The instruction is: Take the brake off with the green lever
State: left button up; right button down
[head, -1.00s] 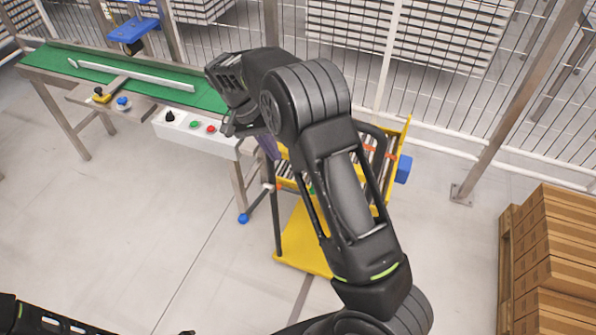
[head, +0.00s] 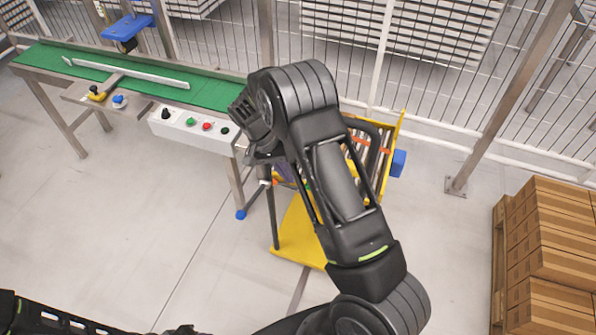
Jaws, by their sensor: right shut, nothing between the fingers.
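The yellow cart (head: 297,238) with a roller top stands right of the conveyor's end, mostly behind my right arm. A small green piece (head: 308,186) shows on it beside my forearm; I cannot tell whether it is the green lever or how it is set. My right gripper (head: 252,159) is shut and empty, pointing down above the gap between the conveyor end and the cart. Whether it touches anything below is hidden. My left arm shows only at the lower left edge, and its gripper is not in view.
The conveyor (head: 150,85) with a green belt stands at the left, with a control box (head: 185,125) on its near side. A wire fence runs behind. Stacked cartons (head: 550,240) stand at the right. The floor in front is clear.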

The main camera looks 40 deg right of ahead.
pick_arm(q)
jog(key=shift+r+p, duration=0.35)
jog(key=shift+r, duration=0.3)
pick_arm(e)
jog(key=shift+s+d+r, duration=0.15)
jog(key=shift+s+d, duration=0.9)
jog(key=shift+d, duration=0.15)
pick_arm(q)
jog(key=shift+f, duration=0.1)
pick_arm(e)
jog(key=shift+s, duration=0.1)
pick_arm(q)
jog(key=shift+w, duration=0.1)
jog(key=shift+w+f, duration=0.1)
jog(key=shift+w, duration=0.15)
